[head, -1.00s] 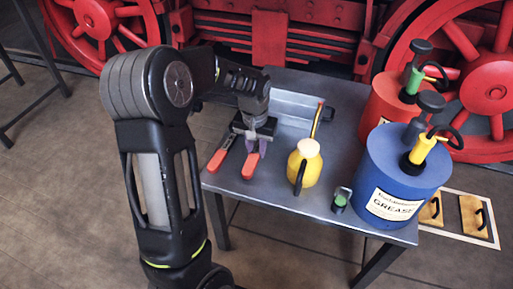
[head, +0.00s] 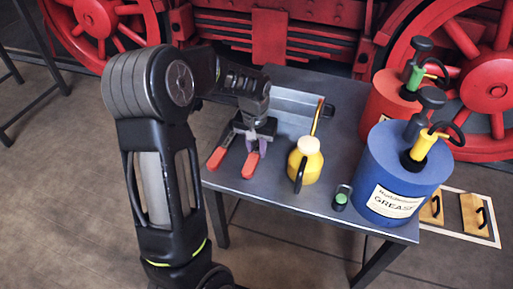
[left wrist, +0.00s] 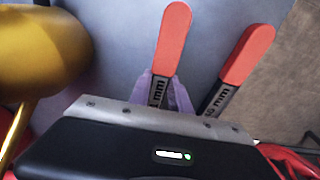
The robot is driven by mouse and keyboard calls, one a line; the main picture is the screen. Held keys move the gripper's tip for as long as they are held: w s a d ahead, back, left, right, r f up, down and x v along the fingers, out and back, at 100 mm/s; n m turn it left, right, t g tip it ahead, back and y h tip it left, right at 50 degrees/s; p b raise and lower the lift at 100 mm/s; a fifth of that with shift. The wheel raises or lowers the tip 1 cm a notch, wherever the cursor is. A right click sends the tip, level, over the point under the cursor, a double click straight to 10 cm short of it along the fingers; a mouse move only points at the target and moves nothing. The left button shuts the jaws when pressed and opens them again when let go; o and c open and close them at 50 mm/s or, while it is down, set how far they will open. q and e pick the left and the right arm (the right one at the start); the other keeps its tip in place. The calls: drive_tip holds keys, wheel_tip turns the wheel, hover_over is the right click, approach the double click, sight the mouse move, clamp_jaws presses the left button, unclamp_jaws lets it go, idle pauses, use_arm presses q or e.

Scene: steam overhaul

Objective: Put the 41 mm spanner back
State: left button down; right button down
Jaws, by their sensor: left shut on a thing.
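Two spanners with red handles lie side by side on the grey table in the head view. The one nearer the oil can is the 41 mm spanner (head: 251,166); in the left wrist view its red handle (left wrist: 171,40) shows above a partly covered "1 mm" mark. My left gripper (head: 262,132) is shut on this spanner, with its purple fingertips (left wrist: 165,92) either side of the shaft just below the handle. The other spanner (head: 217,157) lies beside it, apart from the fingers; its mark (left wrist: 221,100) is partly hidden. The spanners' far ends are hidden behind my gripper.
A yellow oil can (head: 306,165) stands close to the right of the held spanner. A grey metal tray (head: 300,104) lies behind. A small green-topped container (head: 341,198), a blue grease drum (head: 395,175) and a red drum (head: 383,100) stand further right.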

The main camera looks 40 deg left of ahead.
sight(256, 153)
use_arm(q)
drive_tip(key=shift+s+f, duration=0.25)
drive_tip(key=shift+f, duration=0.3)
drive_tip(key=c, duration=1.4)
unclamp_jaws()
drive_tip(key=shift+o, duration=1.4)
wheel_tip(256, 153, up, 9)
drive_tip(key=shift+s+d+f+p, duration=0.1)
drive_tip(key=shift+s+d+p, duration=0.05)
drive_tip(key=shift+p, duration=1.1)
